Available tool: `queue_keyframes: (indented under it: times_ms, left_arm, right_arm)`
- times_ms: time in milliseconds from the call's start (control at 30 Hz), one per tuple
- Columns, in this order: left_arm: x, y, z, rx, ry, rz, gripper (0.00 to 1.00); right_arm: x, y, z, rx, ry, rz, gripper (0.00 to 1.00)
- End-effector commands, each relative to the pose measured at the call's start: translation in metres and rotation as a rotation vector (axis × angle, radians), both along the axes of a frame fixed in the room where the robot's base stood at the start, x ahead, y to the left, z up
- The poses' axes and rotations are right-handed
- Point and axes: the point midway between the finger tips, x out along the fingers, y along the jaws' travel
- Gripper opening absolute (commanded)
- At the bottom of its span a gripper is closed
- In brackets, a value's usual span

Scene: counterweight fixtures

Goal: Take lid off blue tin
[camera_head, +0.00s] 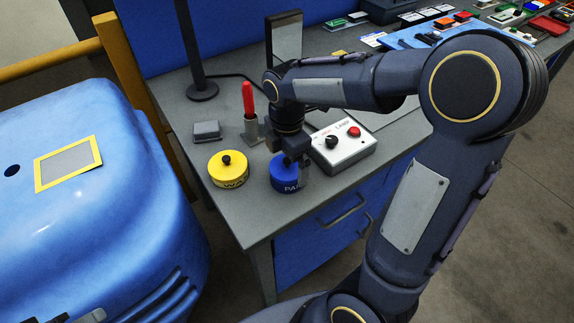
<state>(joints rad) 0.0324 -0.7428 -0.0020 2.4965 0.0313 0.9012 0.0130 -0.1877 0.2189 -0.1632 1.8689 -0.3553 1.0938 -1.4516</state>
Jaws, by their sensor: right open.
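The blue tin (284,184) stands upright near the front edge of the grey workbench (231,219), with white letters partly visible on its side. My right gripper (297,166) points down directly over it, open, with its fingers at the tin's top. The gripper covers most of the lid and any knob, so I cannot tell whether the fingers touch it. The lid appears to be on the tin. My left gripper is not in view.
A yellow tin (229,172) with a black knob stands just left of the blue one. A white control box (343,146) sits close on the right. Behind are a red-handled tool (249,106), a grey block (206,130) and a dark post (196,55). A large blue container (95,215) fills the left.

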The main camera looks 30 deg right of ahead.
Motion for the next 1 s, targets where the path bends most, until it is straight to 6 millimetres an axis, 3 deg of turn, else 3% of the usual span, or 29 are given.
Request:
queue_keyframes:
  times_ms: [133,467,800,1000]
  left_arm:
    - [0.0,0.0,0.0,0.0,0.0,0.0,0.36]
    - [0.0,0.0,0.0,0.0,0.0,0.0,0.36]
    - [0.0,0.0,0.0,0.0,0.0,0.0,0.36]
    - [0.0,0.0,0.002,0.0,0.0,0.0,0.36]
  right_arm:
    - [0.0,0.0,0.0,0.0,0.0,-0.001,0.99]
    - [0.0,0.0,0.001,0.0,0.0,-0.001,0.56]
    - [0.0,0.0,0.003,0.0,-0.001,-0.001,0.55]
    - [0.001,0.0,0.019,0.0,-0.004,-0.001,0.55]
